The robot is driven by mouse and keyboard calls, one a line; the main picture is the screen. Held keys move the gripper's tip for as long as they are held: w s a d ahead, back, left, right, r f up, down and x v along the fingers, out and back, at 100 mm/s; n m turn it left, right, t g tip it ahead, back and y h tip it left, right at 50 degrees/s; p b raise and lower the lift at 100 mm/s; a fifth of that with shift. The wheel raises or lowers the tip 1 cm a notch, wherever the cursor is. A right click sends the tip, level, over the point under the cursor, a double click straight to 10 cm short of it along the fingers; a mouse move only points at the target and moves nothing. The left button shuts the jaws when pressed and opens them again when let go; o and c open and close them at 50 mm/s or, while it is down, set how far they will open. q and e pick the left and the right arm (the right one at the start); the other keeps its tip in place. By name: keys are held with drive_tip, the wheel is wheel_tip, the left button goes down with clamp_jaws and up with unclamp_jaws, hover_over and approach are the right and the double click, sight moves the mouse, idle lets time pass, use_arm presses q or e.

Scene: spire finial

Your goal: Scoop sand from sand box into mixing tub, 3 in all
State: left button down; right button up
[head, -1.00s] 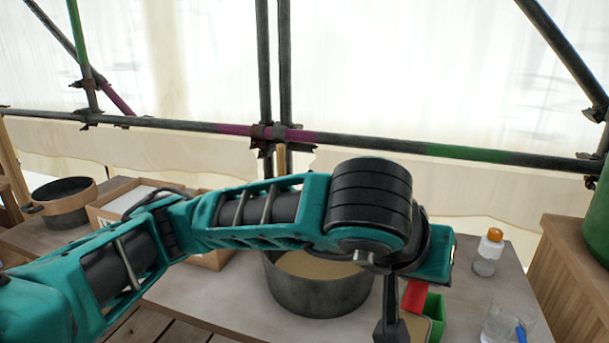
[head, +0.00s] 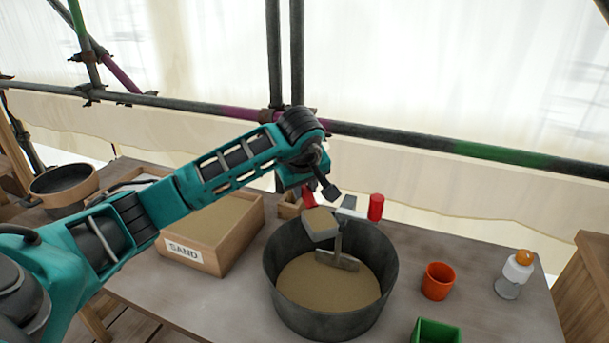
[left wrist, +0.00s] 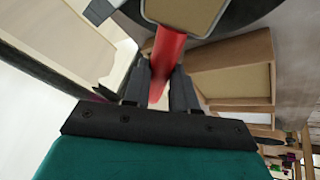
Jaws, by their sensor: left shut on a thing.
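My left gripper (head: 307,192) is shut on the red handle of a scoop (head: 320,224); the handle also shows between the fingers in the left wrist view (left wrist: 168,50). The scoop is filled with tan sand and appears roughly level, above the back part of the mixing tub (head: 272,292). The round grey tub holds a broad layer of sand-coloured material. A grey-bladed tool (head: 337,260) stands in it. The wooden sand box (head: 195,258), labelled SAND, is left of the tub and holds sand. My right gripper is not in view.
To the right are an orange cup (head: 438,281), a bottle with an orange cap (head: 512,278) and a green container (head: 435,331). A dark pan (head: 64,187) is far left. Scaffold poles run behind the table.

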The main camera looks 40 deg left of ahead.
use_arm(q)
drive_tip(key=shift+s+a+f+t, duration=0.2)
drive_tip(key=shift+s+f+t, duration=0.15)
drive_tip(key=shift+t, duration=0.15)
drive_tip(key=shift+s+a+f+n+t+h+b, duration=0.45)
drive_tip(key=shift+t+h+b, duration=1.1)
drive_tip(key=shift+b, duration=2.9)
drive_tip(key=shift+s+a+f+n+t+h+b, duration=0.25)
drive_tip(key=shift+s+t+h+b, duration=0.3)
drive_tip(key=shift+t+b, duration=2.9)
drive_tip(key=shift+s+a+f+n+t+h+b, duration=0.45)
drive_tip(key=shift+t+h+b, duration=0.55)
drive_tip(key=shift+b, duration=4.4)
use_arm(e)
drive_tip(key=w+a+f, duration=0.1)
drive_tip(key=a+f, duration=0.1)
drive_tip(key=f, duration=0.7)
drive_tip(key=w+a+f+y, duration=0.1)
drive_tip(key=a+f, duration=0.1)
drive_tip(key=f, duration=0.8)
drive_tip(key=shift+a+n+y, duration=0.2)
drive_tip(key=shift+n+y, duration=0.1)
use_arm(q)
drive_tip(key=shift+s+d+r, duration=0.1)
